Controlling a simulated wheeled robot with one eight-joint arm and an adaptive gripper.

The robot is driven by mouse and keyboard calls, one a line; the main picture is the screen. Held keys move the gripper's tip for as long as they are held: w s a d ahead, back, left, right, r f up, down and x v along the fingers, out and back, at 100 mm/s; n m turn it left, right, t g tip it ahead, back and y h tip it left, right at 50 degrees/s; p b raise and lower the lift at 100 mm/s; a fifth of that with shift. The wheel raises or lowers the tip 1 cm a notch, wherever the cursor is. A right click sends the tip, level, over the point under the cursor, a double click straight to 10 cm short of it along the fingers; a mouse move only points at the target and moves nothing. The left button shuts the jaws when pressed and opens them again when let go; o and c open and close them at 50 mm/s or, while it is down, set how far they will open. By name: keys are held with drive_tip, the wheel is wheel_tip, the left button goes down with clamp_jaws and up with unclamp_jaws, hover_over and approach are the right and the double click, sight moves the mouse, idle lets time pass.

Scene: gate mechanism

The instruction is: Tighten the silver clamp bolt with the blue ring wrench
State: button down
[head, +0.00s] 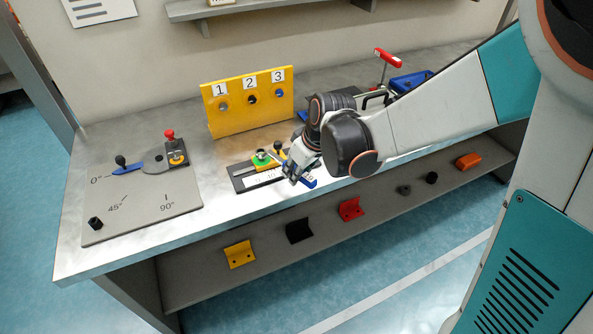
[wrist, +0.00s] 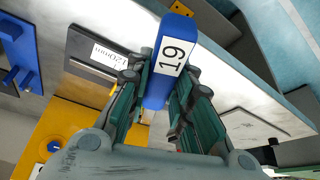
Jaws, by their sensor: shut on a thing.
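My gripper (head: 297,172) is shut on the blue wrench (head: 309,183) over the front part of the bench. In the wrist view, my gripper (wrist: 158,82) has a green-padded finger on each side of the blue wrench (wrist: 172,60), whose handle end bears a white label "19". The wrench's ring end is hidden. A dark plate fixture (head: 240,183) with a green knob (head: 262,155) lies just left of my gripper; the dark plate (wrist: 88,68) also shows in the wrist view. I cannot make out the silver clamp bolt in either view.
A yellow panel (head: 236,120) numbered 1 to 3 stands behind. A grey angle board (head: 140,205) with a blue lever (head: 127,169) lies at left. A red-handled device (head: 387,58) and blue object (head: 410,80) are behind my arm. Coloured parts lie on the lower shelf (head: 200,285).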

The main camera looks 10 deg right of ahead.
drive_tip(key=shift+r, duration=0.2)
wheel_tip(320, 180, up, 5)
drive_tip(key=p, duration=0.4)
drive_tip(key=shift+f, duration=0.15)
drive_tip(key=shift+d, duration=0.1)
